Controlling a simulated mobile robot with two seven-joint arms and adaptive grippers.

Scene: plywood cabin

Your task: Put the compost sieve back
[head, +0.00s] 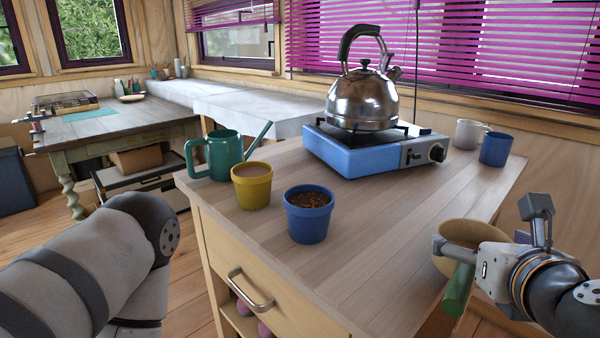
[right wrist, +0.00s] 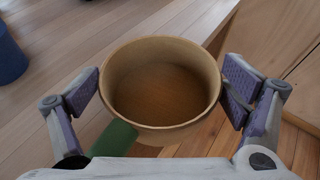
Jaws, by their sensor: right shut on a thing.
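The compost sieve, a round tan wooden one with a brown bottom and a green handle, is at the right in the head view (head: 464,230). It fills the middle of the right wrist view (right wrist: 160,133). My right gripper (head: 482,243) is shut on it, with the purple finger pads on opposite sides of the rim. The handle (head: 459,290) hangs down toward my side. The sieve is held at the right front edge of the worktop, apparently out over the floor. My left arm shows at the left, but its gripper is out of view.
The wooden worktop (head: 370,210) bears a blue pot of soil (head: 309,222), a yellow pot (head: 252,193), a green watering can (head: 222,155), a blue stove (head: 350,155) with a steel kettle (head: 362,98), and two mugs (head: 496,148). The front-middle of the top is clear.

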